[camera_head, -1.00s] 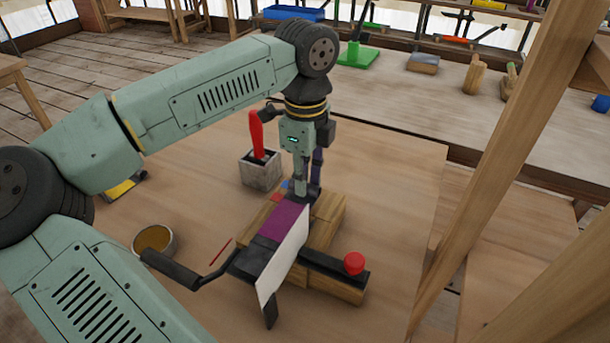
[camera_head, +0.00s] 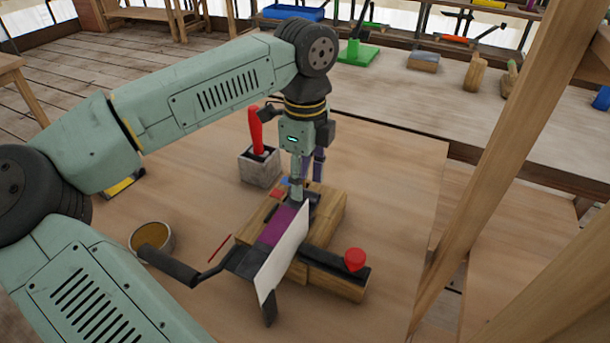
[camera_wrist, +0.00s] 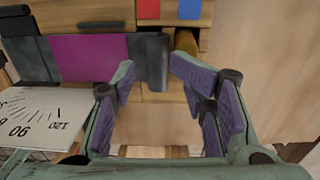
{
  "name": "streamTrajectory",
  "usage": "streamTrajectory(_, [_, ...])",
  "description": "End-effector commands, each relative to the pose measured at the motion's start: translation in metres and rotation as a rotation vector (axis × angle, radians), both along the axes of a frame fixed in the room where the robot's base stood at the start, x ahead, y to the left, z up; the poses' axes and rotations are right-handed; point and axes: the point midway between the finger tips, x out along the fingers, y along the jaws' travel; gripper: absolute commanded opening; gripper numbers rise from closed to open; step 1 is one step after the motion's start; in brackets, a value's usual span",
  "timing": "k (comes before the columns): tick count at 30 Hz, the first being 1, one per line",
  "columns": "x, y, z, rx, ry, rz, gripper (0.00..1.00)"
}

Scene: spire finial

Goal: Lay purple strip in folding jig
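The purple strip (camera_head: 278,226) lies flat in the folding jig (camera_head: 246,262), between dark metal parts and behind the white upright plate. In the wrist view the strip (camera_wrist: 90,57) is to the left of my fingers, with dark grey jig pieces at both its ends. My gripper (camera_head: 302,192) points down at the far end of the jig. In the wrist view my gripper (camera_wrist: 152,66) has its fingers spread apart, with the dark grey end piece (camera_wrist: 151,62) showing between the tips. The strip is outside the fingers. The plate hides part of the jig.
The white plate (camera_head: 284,255) bears an angle scale. A crank handle (camera_head: 168,266) sticks out left and a red knob (camera_head: 355,259) sits right. A holder (camera_head: 260,168) with a red-handled tool stands behind, and a round tin (camera_head: 152,240) stands left. The board's right side is clear.

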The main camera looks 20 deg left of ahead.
Motion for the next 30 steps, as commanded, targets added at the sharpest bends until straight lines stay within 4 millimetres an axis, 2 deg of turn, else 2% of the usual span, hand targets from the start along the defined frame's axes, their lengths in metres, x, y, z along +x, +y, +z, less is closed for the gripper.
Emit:
streamTrajectory(7, [0.000, 0.000, 0.003, 0.000, -0.001, 0.000, 0.40])
streamTrajectory(11, [0.000, 0.000, 0.014, 0.000, -0.002, 0.000, 0.40])
streamTrajectory(22, [0.002, 0.000, 0.093, 0.003, -0.006, 0.003, 0.40])
streamTrajectory(30, [0.003, 0.000, 0.128, 0.002, -0.005, 0.001, 0.40])
